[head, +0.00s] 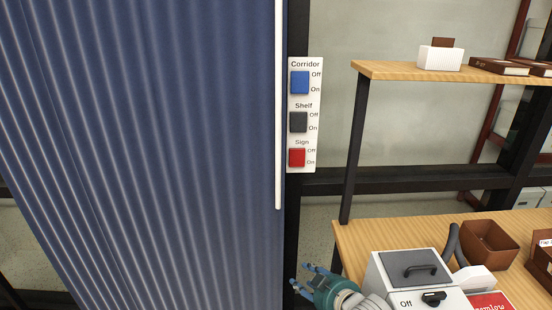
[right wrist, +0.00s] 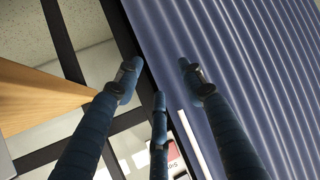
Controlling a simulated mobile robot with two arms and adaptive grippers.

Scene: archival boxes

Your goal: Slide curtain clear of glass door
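A blue pleated curtain (head: 140,150) fills the left half of the head view. A thin white rod (head: 278,110) hangs upright along its right edge. The curtain (right wrist: 235,60) also fills the upper right of the right wrist view, with the white rod (right wrist: 188,145) below. My right gripper (head: 306,281) is low in the head view, just right of the curtain's edge. In the right wrist view its fingers (right wrist: 158,78) are spread with nothing between them. Whether any finger touches the curtain is unclear. Glass in dark frames (head: 415,115) shows right of the curtain. My left gripper is out of view.
A switch plate (head: 305,135) with blue, black and red switches is beside the curtain's edge. A wooden shelf unit (head: 375,68) stands at right. Its lower board holds a grey-lidded box (head: 412,272), a brown bin (head: 489,244) and a red item (head: 490,302), close to my right gripper.

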